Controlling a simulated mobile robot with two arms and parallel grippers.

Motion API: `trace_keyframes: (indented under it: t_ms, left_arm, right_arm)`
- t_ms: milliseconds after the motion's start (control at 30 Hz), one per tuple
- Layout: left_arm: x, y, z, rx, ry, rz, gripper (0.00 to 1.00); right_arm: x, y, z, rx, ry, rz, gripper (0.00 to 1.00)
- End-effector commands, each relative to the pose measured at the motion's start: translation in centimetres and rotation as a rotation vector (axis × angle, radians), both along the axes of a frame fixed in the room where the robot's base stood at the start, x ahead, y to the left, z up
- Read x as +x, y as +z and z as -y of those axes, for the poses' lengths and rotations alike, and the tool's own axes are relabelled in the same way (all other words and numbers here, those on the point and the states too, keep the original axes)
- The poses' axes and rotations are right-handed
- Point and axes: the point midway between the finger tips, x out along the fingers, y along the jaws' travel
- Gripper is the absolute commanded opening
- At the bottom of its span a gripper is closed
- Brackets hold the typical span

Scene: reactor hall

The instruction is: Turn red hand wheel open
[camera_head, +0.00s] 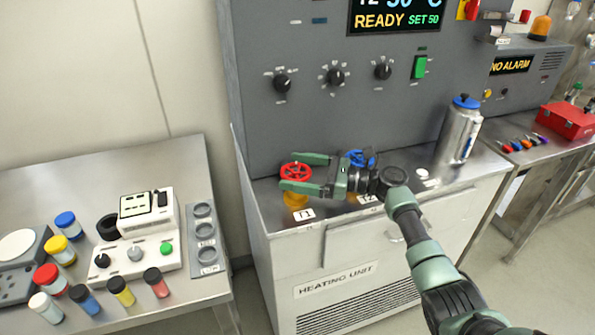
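The red hand wheel (295,171) sits on a yellow valve body (294,199) at the left front corner of the heating unit's top, above a T1 label. My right gripper (283,172) reaches in from the right. Its two green fingers are spread apart, one behind the wheel and one in front of it. Most of the wheel shows between them. I cannot tell whether the fingers touch the rim. My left gripper is not in view.
A blue hand wheel (361,158) stands just behind my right gripper, partly hidden. The grey control panel (330,120) rises behind both wheels. A silver flask (459,131) stands at right. The left bench (180,165) holds several jars and a small device.

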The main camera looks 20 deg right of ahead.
Motion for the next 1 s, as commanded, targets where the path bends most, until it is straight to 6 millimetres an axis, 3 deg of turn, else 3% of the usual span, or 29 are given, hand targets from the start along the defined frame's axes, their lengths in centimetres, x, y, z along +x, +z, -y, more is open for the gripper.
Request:
trace_keyframes:
  t_ms: [233, 367, 1000]
  left_arm:
    - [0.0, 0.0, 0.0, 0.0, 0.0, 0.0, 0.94]
    - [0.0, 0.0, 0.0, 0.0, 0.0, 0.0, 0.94]
    - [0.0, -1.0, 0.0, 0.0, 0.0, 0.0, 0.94]
  right_arm:
    - [0.0, 0.4, 0.0, 0.0, 0.0, 0.002, 0.94]
    - [0.0, 2.1, 0.0, -0.001, 0.0, 0.005, 0.94]
    - [0.0, 17.0, 0.0, -0.002, 0.0, 0.005, 0.94]
